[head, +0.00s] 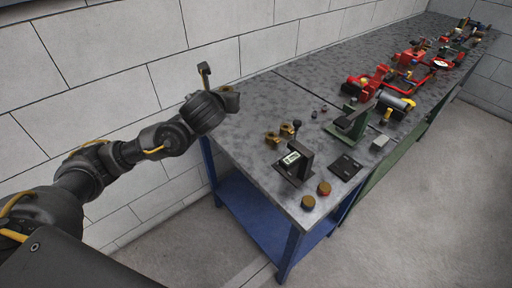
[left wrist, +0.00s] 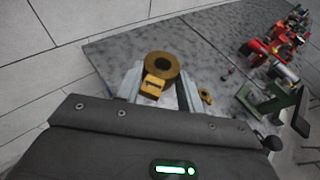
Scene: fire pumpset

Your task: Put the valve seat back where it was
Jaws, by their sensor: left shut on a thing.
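The valve seat appears to be the brass ring (left wrist: 168,62) with a square yellow tab, seen large in the left wrist view. My left gripper (left wrist: 160,88) is shut on it, with a finger on each side of the tab. In the head view my left gripper (head: 220,84) is raised near the wall, by the left end of the bench. Only a small brownish edge shows there, so the held ring is mostly hidden. Two other brass pieces (head: 279,136) sit on the bench. My right gripper is in neither view.
The grey bench top (head: 250,118) carries a black gauge block with a display (head: 292,158), two brass discs (head: 316,195), a black pad (head: 346,168), a green vise (head: 352,120) and a grey block (head: 380,142). Red pump parts (head: 410,80) stand farther back.

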